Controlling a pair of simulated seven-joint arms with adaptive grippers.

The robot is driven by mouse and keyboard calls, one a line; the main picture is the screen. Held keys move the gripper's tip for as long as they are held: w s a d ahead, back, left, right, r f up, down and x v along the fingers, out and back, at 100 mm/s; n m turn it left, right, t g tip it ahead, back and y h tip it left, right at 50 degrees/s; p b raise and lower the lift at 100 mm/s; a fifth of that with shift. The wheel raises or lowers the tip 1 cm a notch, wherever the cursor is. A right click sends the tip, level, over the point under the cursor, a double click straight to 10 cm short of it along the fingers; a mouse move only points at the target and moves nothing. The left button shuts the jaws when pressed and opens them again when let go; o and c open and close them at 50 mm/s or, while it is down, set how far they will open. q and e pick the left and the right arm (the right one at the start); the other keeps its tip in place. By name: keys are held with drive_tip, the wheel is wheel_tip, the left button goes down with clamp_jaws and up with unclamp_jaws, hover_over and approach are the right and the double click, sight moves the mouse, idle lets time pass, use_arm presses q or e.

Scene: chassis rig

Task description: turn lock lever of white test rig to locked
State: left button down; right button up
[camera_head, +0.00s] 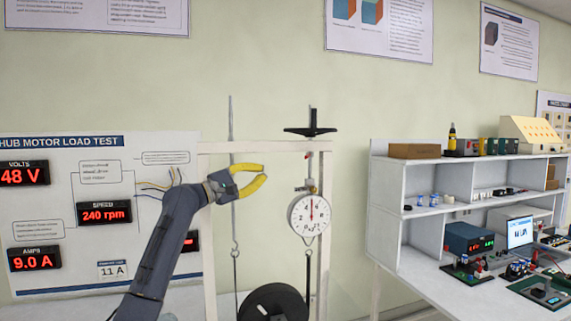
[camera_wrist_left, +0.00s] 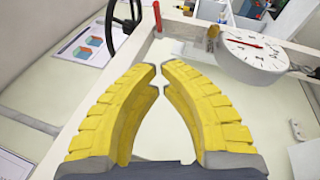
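The white test rig (camera_head: 325,225) is a pale frame with a top beam and uprights. A small red part, perhaps the lock lever (camera_head: 308,155), shows under the black handwheel (camera_head: 310,131); in the left wrist view it is a short red bar (camera_wrist_left: 157,18) at the beam. I cannot tell its lock state. A round white dial (camera_head: 309,215) hangs below it, also seen in the left wrist view (camera_wrist_left: 252,50). My left gripper (camera_head: 266,174) is empty, left of the red part and dial; its yellow fingers (camera_wrist_left: 159,78) stand slightly apart. My right gripper is out of view.
A dark wheel (camera_head: 273,304) hangs low in the frame. A display board (camera_head: 100,255) with red readouts and loose wires stands behind my left arm. A white shelf unit (camera_head: 385,215) with instruments stands at right. Open space lies between my gripper and the dial.

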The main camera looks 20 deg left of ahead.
sight(308, 156)
use_arm(q)
drive_tip(key=s+d+x, duration=0.1)
drive_tip(key=d+x, duration=0.1)
drive_tip(key=x, duration=1)
drive_tip(key=shift+r, duration=0.3)
drive_tip(key=shift+s, duration=0.15)
